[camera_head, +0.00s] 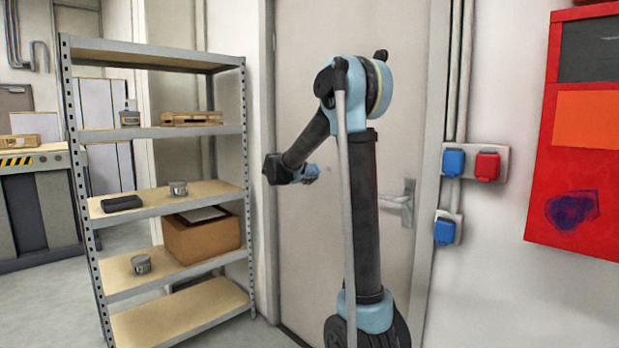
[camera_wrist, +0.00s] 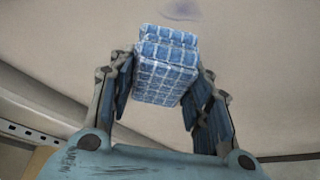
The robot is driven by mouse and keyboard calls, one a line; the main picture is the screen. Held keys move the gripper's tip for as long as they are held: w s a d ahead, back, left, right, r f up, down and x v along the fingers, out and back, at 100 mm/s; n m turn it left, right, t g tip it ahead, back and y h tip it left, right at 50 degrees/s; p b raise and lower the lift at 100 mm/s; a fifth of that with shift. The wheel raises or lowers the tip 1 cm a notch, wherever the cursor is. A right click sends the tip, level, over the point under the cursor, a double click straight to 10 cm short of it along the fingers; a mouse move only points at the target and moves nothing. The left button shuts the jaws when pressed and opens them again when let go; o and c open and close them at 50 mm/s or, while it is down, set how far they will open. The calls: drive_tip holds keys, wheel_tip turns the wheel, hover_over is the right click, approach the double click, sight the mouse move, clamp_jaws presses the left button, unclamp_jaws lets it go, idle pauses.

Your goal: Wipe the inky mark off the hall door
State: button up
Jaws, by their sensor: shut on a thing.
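My gripper (camera_head: 305,175) is shut on a folded blue-and-white checked cloth (camera_wrist: 166,65), which sticks out beyond the fingertips. In the wrist view my gripper (camera_wrist: 165,82) points at the pale hall door (camera_wrist: 250,65). A faint purple-grey inky mark (camera_wrist: 181,9) shows on the door at the top edge of that view, beyond the cloth and partly cut off. In the head view the grey-beige door (camera_head: 300,60) stands behind my arm, which hides part of it. The cloth is small and blue there, close to the door; I cannot tell whether it touches.
A metal shelf rack (camera_head: 188,132) with tins and boxes stands left of the door. The door handle (camera_head: 407,203) is right of my arm. Blue and red sockets (camera_head: 487,166) are on the wall. A red board (camera_head: 540,190) at far right bears a dark purple blot (camera_head: 572,210).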

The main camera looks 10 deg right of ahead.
drive_tip(key=shift+a, duration=0.15)
drive_tip(key=shift+s+a, duration=0.9)
drive_tip(key=shift+a, duration=0.2)
drive_tip(key=shift+w+d, duration=0.65)
drive_tip(key=shift+d, duration=0.3)
drive_tip(key=shift+w+d, duration=0.7)
drive_tip(key=shift+d, duration=0.2)
drive_tip(key=shift+w+d, duration=0.65)
drive_tip(key=shift+d, duration=0.3)
drive_tip(key=shift+w+d, duration=0.6)
drive_tip(key=shift+d, duration=0.2)
drive_tip(key=shift+s+d, duration=0.55)
drive_tip(key=shift+s, duration=0.3)
drive_tip(key=shift+s+d, duration=0.55)
drive_tip(key=shift+s, duration=0.3)
drive_tip(key=shift+w+d+r, duration=0.1)
